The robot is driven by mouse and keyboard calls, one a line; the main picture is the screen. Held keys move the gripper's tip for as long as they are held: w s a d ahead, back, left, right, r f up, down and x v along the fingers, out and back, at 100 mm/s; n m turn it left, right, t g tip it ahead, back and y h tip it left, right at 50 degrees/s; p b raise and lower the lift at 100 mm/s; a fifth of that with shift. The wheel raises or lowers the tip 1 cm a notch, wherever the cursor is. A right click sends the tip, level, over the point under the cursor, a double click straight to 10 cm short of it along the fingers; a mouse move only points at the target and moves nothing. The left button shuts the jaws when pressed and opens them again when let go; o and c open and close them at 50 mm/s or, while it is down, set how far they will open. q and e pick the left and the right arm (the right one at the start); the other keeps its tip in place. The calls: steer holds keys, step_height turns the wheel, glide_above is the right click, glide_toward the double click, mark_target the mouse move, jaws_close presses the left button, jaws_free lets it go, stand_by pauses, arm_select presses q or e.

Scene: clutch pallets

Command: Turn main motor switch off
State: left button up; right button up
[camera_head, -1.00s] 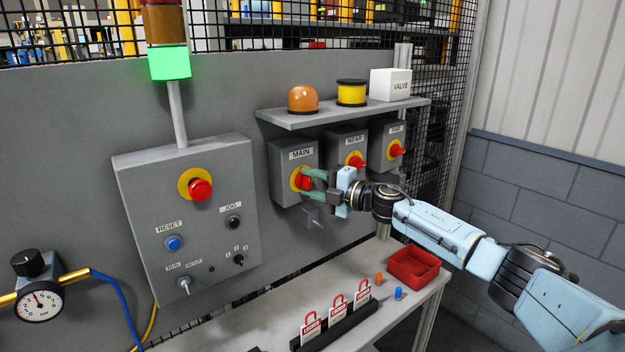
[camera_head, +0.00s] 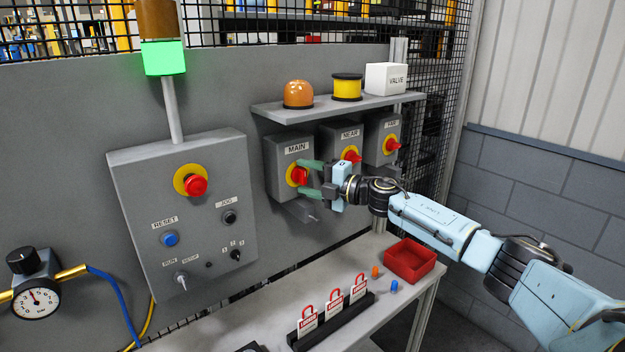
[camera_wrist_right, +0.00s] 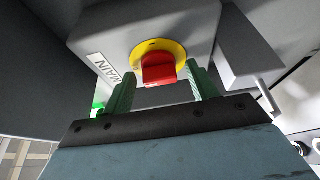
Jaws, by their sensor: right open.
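The main motor switch is a grey box (camera_head: 283,153) labelled MAIN, with a red knob (camera_head: 299,175) on a yellow disc. The red knob also shows close up in the right wrist view (camera_wrist_right: 158,70). My right gripper (camera_head: 304,177) is open in front of the switch, its green fingers above and below the knob in the head view. In the wrist view the right gripper (camera_wrist_right: 160,75) has one finger on each side of the knob, with gaps visible. Whether a fingertip touches the disc cannot be told. My left gripper is not in view.
NEAR (camera_head: 342,138) and FAR (camera_head: 383,128) switch boxes stand right of MAIN, under a shelf (camera_head: 330,106) holding a VALVE box. A control panel (camera_head: 185,215) is at left, below a green-lit lamp (camera_head: 164,58). The table below holds padlock tags (camera_head: 333,307) and a red tray (camera_head: 411,262).

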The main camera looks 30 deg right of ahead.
steer(key=b+v, duration=0.5)
steer(key=v, duration=0.8)
steer(key=shift+s, duration=0.15)
steer(key=shift+d, duration=0.1)
